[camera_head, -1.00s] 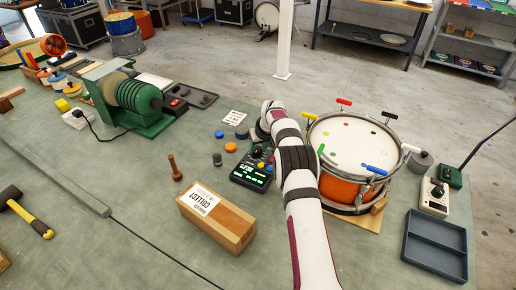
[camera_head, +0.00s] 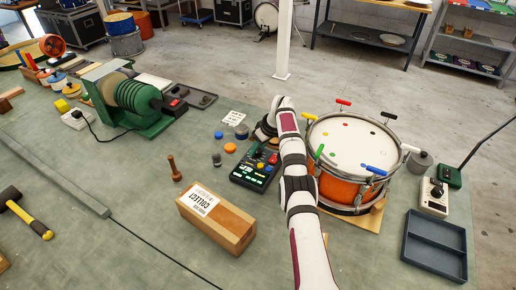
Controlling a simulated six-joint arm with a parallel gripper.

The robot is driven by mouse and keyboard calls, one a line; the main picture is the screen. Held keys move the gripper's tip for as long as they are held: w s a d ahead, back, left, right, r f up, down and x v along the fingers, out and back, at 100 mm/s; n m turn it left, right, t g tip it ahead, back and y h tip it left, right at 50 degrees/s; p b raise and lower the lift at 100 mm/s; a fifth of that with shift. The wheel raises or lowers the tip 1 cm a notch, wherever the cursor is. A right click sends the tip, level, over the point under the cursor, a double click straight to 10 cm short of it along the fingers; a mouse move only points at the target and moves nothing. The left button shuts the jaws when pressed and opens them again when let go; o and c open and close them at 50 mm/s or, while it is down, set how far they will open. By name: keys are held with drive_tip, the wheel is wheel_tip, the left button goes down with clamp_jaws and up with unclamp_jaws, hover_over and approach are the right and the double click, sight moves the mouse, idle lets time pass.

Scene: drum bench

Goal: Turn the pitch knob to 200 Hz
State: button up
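A black control box (camera_head: 256,168) with lit green displays and small coloured knobs or buttons lies on the bench, left of my arm. A white box (camera_head: 434,198) with a black dial (camera_head: 437,190) stands at the right, beyond the drum. No labels are readable, so I cannot tell which control is the pitch knob or its setting. My arm rises from the bottom centre and bends over at its top, just behind the black box. A dark part at its end (camera_head: 265,131) shows there, close to the bench. My fingertips cannot be made out.
An orange drum (camera_head: 345,188) with a white head stands close to the right of my arm. A grey tray (camera_head: 435,246) sits at the right. A green machine (camera_head: 132,100) stands at the left.

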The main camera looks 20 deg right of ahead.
sight(261, 153)
drive_tip(key=o, duration=0.4)
drive_tip(key=shift+o, duration=0.2)
drive_tip(key=shift+r, duration=0.25)
drive_tip(key=v, duration=0.2)
drive_tip(key=w+v, duration=0.1)
drive_tip(key=v, duration=0.1)
drive_tip(key=shift+s+a+r, duration=0.1)
drive_tip(key=shift+r, duration=0.2)
drive_tip(key=s+d+r, duration=0.6)
drive_tip(key=s+d, duration=0.1)
drive_tip(key=d, duration=0.1)
drive_tip(key=shift+r, duration=0.1)
